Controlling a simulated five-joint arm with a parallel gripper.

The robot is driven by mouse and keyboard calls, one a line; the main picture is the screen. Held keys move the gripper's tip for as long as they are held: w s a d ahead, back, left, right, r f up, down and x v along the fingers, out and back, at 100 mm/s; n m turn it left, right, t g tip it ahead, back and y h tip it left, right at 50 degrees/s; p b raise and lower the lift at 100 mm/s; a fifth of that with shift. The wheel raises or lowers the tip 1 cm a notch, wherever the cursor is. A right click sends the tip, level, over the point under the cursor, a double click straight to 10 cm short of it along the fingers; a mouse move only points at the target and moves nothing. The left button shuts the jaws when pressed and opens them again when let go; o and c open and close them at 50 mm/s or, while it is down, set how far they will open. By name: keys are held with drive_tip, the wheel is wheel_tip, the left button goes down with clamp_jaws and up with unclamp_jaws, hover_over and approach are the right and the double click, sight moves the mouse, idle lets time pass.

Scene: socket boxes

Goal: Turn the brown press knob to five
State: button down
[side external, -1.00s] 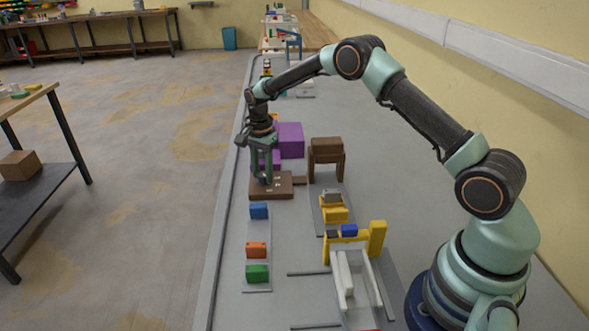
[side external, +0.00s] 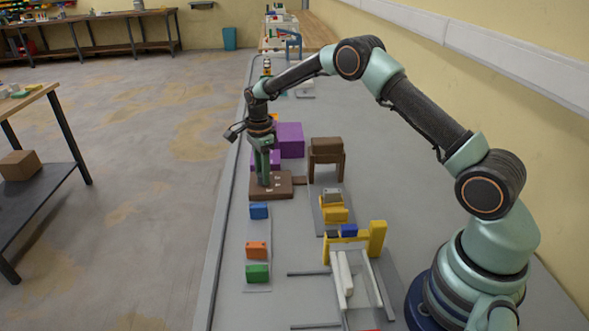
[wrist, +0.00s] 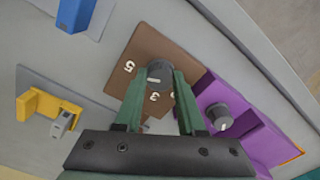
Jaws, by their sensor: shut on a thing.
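The brown panel (side external: 284,182) lies flat on the bench; in the wrist view the panel (wrist: 150,45) shows a white 5 and a 3, with another mark partly hidden. The dark round knob (wrist: 160,70) stands on it with a pale line on its top; which number the line points at I cannot tell. My gripper (side external: 263,180) points down over the panel. In the wrist view my gripper (wrist: 161,78) has its two green fingers on either side of the knob, shut on it. In the side view the fingers hide the knob.
A purple block (side external: 290,140) is just behind, with its own dark knob (wrist: 219,117) near my right finger. A brown stand (side external: 326,146) is to the right. Blue (side external: 259,211), orange (side external: 256,250) and green (side external: 257,273) blocks sit in front. A yellow fixture (side external: 376,238) is nearer.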

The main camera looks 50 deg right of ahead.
drive_tip(key=c, duration=0.5)
unclamp_jaws()
wheel_tip(320, 180, up, 12)
drive_tip(key=shift+r, duration=0.1)
idle(0.3)
